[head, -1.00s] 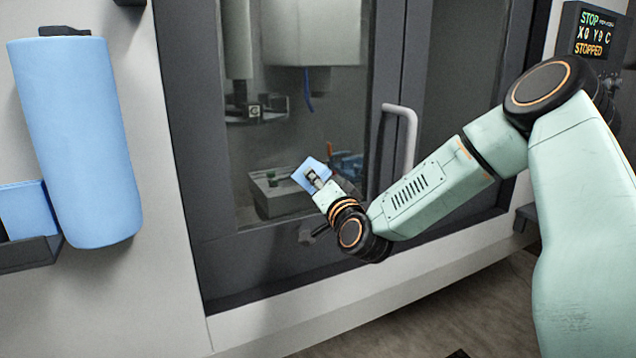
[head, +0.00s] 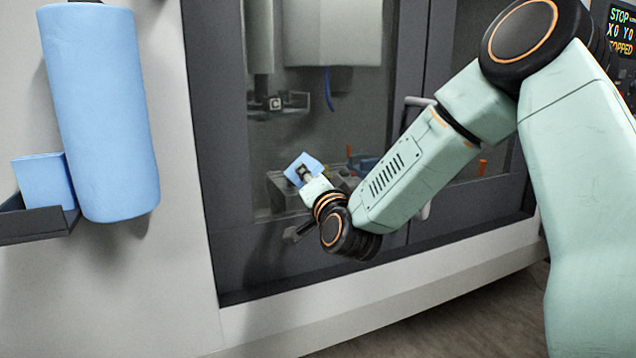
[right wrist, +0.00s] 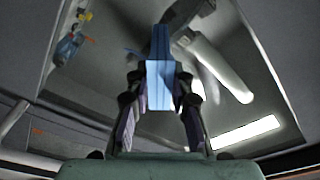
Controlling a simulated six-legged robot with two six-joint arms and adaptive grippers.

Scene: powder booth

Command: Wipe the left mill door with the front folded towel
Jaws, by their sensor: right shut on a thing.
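The left mill door (head: 225,200) has a dark grey frame around a large glass window, through which the mill's inside shows. My right gripper (head: 305,174) is shut on a folded blue towel (head: 302,165) in front of the lower part of this window. In the right wrist view, the towel (right wrist: 160,85) sits between the two fingers (right wrist: 160,100). I cannot tell whether the towel touches the glass. Another folded blue towel (head: 42,182) stands in a dark holder (head: 30,222) at the left. My left gripper is not in view.
A large blue roll (head: 100,110) hangs on the pale wall left of the door. A pale door handle (head: 418,102) stands out, partly behind my right arm. A control panel (head: 621,30) is at the upper right.

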